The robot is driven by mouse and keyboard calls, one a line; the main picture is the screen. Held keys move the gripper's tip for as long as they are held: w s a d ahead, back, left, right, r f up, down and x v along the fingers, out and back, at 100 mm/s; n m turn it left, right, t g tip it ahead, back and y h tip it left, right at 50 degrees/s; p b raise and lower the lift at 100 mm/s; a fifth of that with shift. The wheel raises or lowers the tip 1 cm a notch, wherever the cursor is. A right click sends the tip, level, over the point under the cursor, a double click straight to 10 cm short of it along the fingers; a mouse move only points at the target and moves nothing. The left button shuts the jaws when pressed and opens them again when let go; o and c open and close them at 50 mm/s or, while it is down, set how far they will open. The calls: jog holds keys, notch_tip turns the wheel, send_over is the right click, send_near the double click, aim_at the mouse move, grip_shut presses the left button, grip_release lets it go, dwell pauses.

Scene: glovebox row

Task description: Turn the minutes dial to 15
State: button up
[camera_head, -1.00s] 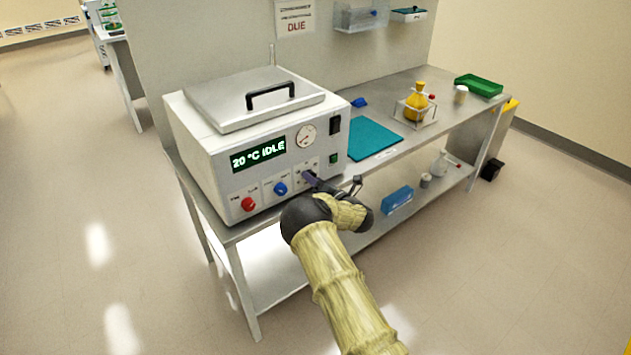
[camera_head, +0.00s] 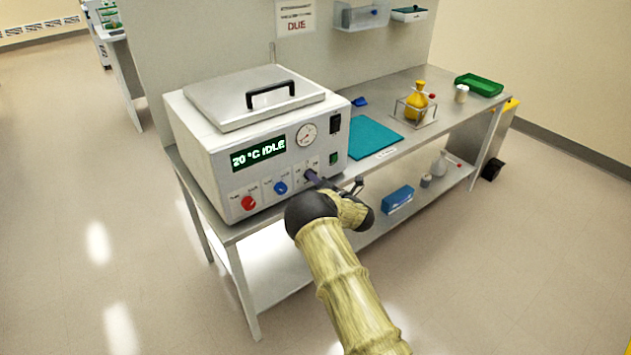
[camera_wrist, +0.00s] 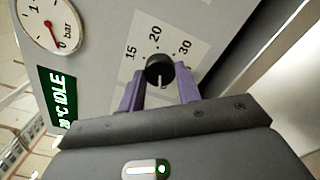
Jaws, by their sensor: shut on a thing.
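The minutes dial (camera_wrist: 159,71) is a round black knob on a white label plate, with 15, 20 and 30 printed around it in the wrist view. A small pale mark shows on its face near the lower edge, but the exact setting is hard to read. My gripper (camera_wrist: 161,76) has its two purple fingers on either side of the knob and is shut on it. In the head view my gripper (camera_head: 312,177) reaches the lower right of the front of the white bath unit (camera_head: 205,160) and hides the dial.
The unit carries a red knob (camera_head: 248,202), a blue knob (camera_head: 280,188), a green "20 °C IDLE" display (camera_head: 259,153) and a pressure gauge (camera_head: 306,134). A teal mat (camera_head: 372,137) lies on the bench to the right. The floor in front is clear.

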jog(key=m+b, duration=0.3)
jog(key=m, duration=1.9)
jog(key=shift+d+f+b, duration=0.1)
jog(key=shift+f+b, duration=0.05)
jog(key=shift+b, duration=0.2)
jog(key=o, duration=1)
jog(key=shift+c, duration=0.2)
